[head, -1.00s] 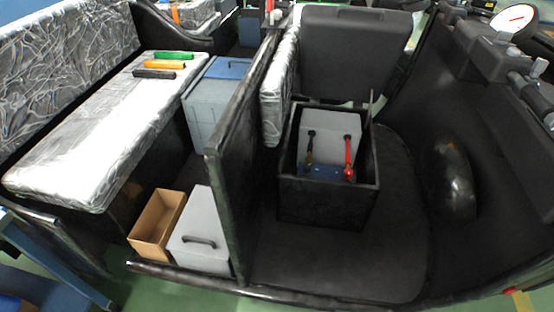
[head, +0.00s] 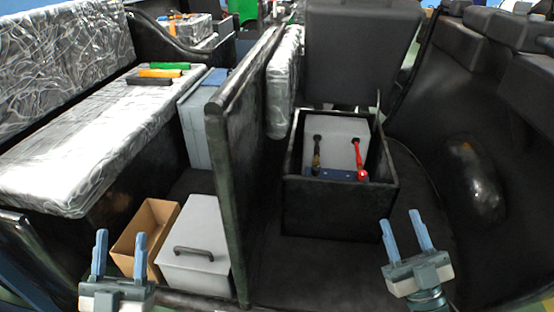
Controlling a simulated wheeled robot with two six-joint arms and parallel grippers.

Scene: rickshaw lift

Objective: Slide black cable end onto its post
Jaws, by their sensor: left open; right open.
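The black cable (head: 317,152) and the red cable (head: 358,158) are in the open black box (head: 334,208) right of the partition. Their upper ends meet the top of the light grey battery (head: 337,128). Their lower ends are by a blue block (head: 338,174). Whether the black end is on a post is too small to tell. My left gripper (head: 119,254) is open and empty in front of the cardboard box. My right gripper (head: 405,232) is open and empty, in front and to the right of the black box.
A dark upright partition (head: 230,160) stands between my grippers. A cardboard box (head: 152,222) and a grey case (head: 202,240) with a handle are left of it. The silver seat (head: 75,150) holds green, orange and black bars. Dark floor (head: 320,272) in front of the black box is clear.

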